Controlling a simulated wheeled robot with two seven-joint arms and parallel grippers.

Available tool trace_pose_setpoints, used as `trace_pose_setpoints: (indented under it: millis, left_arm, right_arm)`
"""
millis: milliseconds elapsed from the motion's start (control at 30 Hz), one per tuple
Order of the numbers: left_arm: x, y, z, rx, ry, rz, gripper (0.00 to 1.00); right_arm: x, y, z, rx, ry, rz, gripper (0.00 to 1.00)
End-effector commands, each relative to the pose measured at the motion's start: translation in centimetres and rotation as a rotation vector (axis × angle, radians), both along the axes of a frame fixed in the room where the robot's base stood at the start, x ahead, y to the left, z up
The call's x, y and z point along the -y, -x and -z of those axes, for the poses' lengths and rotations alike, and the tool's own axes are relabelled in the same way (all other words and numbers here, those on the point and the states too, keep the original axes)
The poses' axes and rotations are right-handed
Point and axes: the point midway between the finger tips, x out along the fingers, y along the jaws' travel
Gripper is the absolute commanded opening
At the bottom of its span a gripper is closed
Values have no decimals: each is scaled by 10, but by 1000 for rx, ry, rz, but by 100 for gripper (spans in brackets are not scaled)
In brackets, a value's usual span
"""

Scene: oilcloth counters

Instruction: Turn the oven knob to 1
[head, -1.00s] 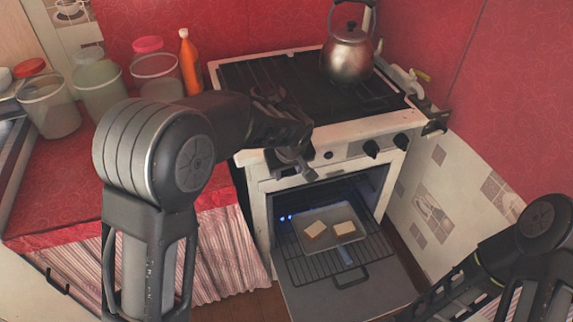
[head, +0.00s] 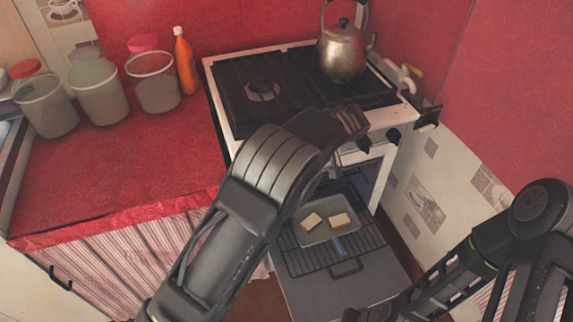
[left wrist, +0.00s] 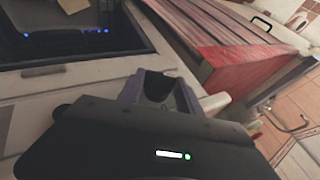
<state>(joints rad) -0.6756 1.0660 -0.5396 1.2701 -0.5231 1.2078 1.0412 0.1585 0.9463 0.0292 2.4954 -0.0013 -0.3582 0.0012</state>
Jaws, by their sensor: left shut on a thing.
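The white stove (head: 217,95) has its oven door (head: 325,297) open. Dark knobs sit on its front panel, with one knob (head: 364,142) and another (head: 393,134) visible to the right of my left gripper (head: 347,124). In the left wrist view my left gripper (left wrist: 158,88) is at the stove's pale front panel, shut on a dark knob (left wrist: 157,84). The head view hides this grip behind my own arm, and no knob marking can be read.
A metal kettle (head: 342,52) stands on the hob at the back right. Inside the open oven, a tray (head: 318,238) holds two pale pieces above a wire rack (head: 300,262). Several jars and an orange bottle (head: 185,65) stand on the red counter (head: 95,170) at left.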

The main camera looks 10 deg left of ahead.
Motion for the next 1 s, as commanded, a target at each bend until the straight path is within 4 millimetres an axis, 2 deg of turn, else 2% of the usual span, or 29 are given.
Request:
trace_pose_setpoints:
  millis: [333, 367, 600, 867, 1000]
  left_arm:
    - [0, 0, 1, -2, -1, 1, 1]
    - [0, 0, 1, -2, -1, 1, 44]
    - [0, 0, 1, -2, -1, 1, 64]
    - [0, 0, 0, -1, 0, 1, 64]
    - [6, 0, -6, 1, 1, 2, 64]
  right_arm:
    - [0, 0, 0, 0, 0, 0, 36]
    - [0, 0, 0, 0, 0, 0, 36]
    - [0, 0, 0, 0, 0, 0, 36]
    - [0, 0, 0, 0, 0, 0, 36]
    - [0, 0, 1, 0, 0, 0, 36]
